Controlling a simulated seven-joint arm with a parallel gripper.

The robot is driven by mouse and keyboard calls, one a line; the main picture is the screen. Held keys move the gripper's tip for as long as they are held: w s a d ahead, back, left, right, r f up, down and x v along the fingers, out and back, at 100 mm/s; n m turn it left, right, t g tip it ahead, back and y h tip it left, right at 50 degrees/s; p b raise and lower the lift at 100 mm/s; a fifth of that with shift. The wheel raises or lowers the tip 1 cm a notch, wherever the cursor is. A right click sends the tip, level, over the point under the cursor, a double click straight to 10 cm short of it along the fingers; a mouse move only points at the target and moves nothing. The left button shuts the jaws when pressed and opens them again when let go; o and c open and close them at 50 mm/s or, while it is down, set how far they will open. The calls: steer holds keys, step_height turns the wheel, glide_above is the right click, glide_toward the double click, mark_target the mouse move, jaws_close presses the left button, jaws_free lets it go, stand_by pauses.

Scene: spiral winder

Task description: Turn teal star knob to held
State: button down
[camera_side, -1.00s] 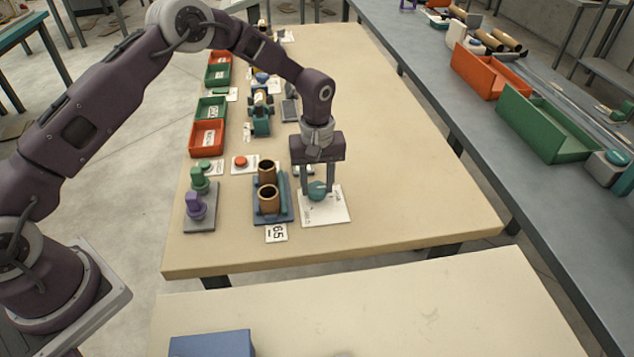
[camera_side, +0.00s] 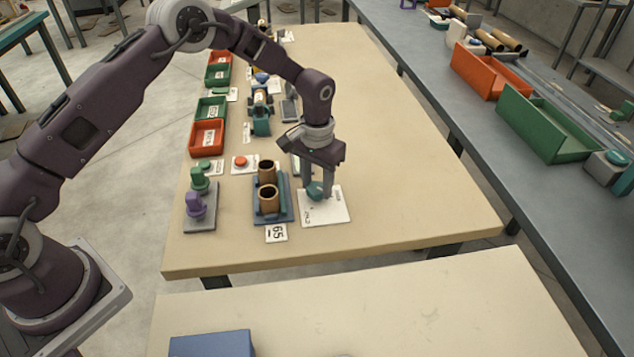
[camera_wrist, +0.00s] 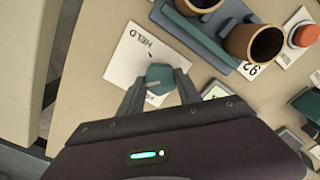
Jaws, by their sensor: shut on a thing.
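The teal star knob (camera_side: 314,190) stands on a white plate (camera_side: 335,207) near the front right of the tan table. My gripper (camera_side: 316,188) points down at it with one finger on each side, shut on the knob. In the wrist view the knob (camera_wrist: 160,74) sits between my fingertips (camera_wrist: 160,78). The white plate (camera_wrist: 125,62) carries the printed word HELD on the far side of the knob from my palm. Other print near my fingers is partly hidden. A small pale mark shows on the knob, but I cannot tell where its pointer aims.
A blue holder (camera_side: 287,213) with two brown tubes (camera_side: 268,199) stands close left of the plate. Further left are a purple knob (camera_side: 196,205), a green knob (camera_side: 200,180) and a red button (camera_side: 240,161). The table right of the plate (camera_side: 420,200) is clear.

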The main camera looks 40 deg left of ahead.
steer(key=m, duration=0.3)
steer(key=shift+m, duration=0.4)
steer(key=m, duration=0.4)
steer(key=shift+m, duration=0.3)
steer(key=m, duration=0.6)
steer(key=shift+m, duration=0.4)
steer(key=c, duration=0.8)
jaws_free()
steer(key=shift+c, duration=0.2)
steer(key=shift+r, duration=0.1)
